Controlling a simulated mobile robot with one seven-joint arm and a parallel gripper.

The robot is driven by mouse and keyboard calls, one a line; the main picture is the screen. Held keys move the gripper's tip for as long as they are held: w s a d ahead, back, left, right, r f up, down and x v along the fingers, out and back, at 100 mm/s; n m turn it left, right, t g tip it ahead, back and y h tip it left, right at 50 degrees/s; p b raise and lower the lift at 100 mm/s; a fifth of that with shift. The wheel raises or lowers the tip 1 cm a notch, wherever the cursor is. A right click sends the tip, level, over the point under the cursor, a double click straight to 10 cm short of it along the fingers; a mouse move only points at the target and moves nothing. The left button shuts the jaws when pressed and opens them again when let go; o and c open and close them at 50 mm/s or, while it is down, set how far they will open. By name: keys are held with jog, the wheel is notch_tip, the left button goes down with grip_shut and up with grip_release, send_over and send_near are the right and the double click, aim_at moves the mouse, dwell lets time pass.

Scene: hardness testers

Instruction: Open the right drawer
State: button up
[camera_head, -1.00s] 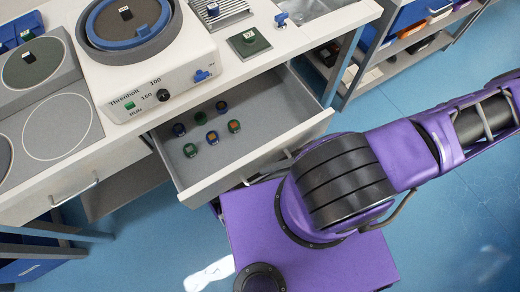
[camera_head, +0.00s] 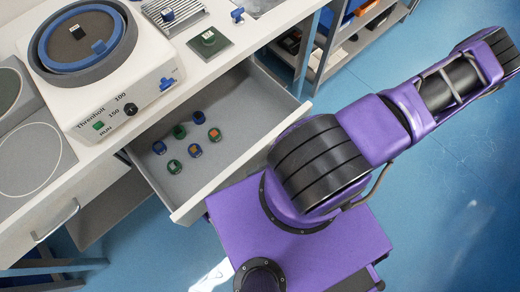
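The right drawer (camera_head: 184,214) is pulled out from under the white workbench (camera_head: 103,163). Its grey inside shows, with several small round pieces (camera_head: 195,150) in green, blue and orange lying on its floor. Part of the drawer's front edge is hidden behind my purple arm, and its handle cannot be seen now. My gripper is outside the view; my arm reaches away to the upper right. Another drawer front with a metal handle (camera_head: 56,222) is at the lower left and is closed.
A white machine with a round blue-ringed dish (camera_head: 101,124) stands on the bench above the drawer. A shelf unit (camera_head: 335,62) with bins stands at the upper right. The blue floor (camera_head: 445,185) is open on the right.

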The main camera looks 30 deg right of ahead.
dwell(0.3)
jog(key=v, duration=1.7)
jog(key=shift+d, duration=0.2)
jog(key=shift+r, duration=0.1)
